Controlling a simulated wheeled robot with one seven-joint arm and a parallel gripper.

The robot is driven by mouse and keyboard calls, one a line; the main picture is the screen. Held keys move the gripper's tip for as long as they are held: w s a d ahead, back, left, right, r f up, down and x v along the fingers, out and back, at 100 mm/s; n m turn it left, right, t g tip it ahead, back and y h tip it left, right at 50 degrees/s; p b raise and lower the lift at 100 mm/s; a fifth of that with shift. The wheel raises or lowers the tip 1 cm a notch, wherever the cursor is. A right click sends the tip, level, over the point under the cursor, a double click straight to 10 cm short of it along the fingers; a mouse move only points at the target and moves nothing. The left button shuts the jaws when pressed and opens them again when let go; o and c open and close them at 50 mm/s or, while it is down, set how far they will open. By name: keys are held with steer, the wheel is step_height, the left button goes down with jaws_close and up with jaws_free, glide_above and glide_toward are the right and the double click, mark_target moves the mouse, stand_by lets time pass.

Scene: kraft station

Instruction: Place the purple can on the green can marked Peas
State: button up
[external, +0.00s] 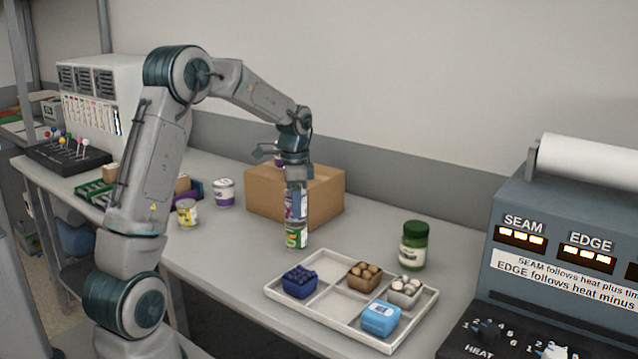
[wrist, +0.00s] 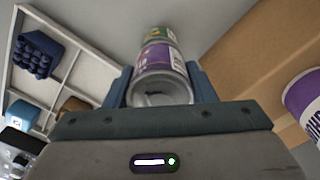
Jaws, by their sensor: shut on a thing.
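My gripper (external: 296,200) points down and is shut on the purple can (external: 297,208), which has a purple and white label. The held can also shows between the fingers in the wrist view (wrist: 161,62). The green can (external: 296,238) stands upright on the table directly below it, in front of the cardboard box. In the wrist view the green can (wrist: 155,33) shows just beyond the purple can, mostly hidden by it. The two cans look lined up and very close. I cannot tell whether they touch. The green can's lettering is too small to read.
A cardboard box (external: 257,192) stands close behind my gripper. A white divided tray (external: 322,301) with small containers lies in front, and a green jar (external: 413,248) stands right. Two cans (external: 223,194) (external: 187,213) stand left.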

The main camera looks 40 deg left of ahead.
steer(key=shift+f, duration=0.45)
steer(key=shift+f, duration=0.1)
steer(key=o, duration=1.1)
steer(key=shift+c, duration=0.2)
step_height(320, 180, up, 12)
steer(key=shift+r, duration=0.1)
steer(key=s+d+f+n+t, duration=0.1)
steer(key=s+n, duration=0.3)
steer(key=s, duration=0.9)
steer(key=s+d+f+n+t, duration=0.2)
steer(key=s+d+f+n, duration=0.2)
steer(key=s, duration=1)
steer(key=shift+n, duration=0.5)
